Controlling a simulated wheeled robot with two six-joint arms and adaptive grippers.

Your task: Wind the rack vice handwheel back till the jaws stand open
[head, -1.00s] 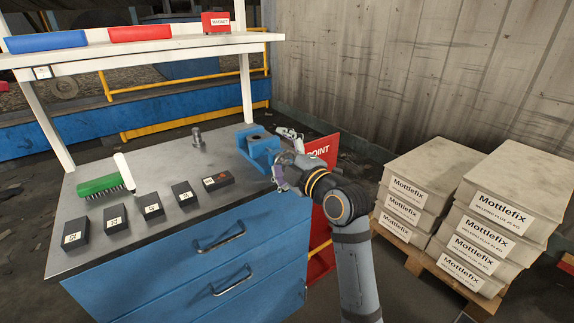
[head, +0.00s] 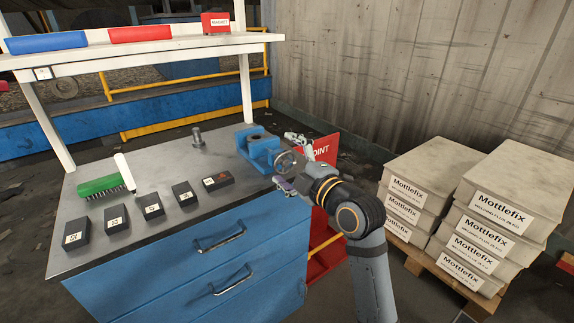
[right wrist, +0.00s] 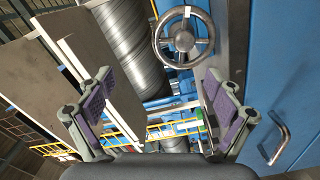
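The blue vice (head: 258,150) sits at the right end of the grey bench top. Its round grey handwheel (head: 289,162) faces right, toward my right gripper. My right gripper (head: 291,163) is open and empty, with one finger on the far side of the wheel and one on the near side. In the right wrist view the spoked handwheel (right wrist: 184,64) lies above the gap between the spread purple-padded fingers (right wrist: 158,82), apart from both. I cannot tell how wide the jaws stand. My left gripper is not in view.
The bench top (head: 150,212) carries a green brush (head: 100,186), several black labelled blocks (head: 151,207) and a grey metal part (head: 198,137). A red panel (head: 325,150) stands behind the gripper. Boxes (head: 407,187) are stacked on a pallet at the right.

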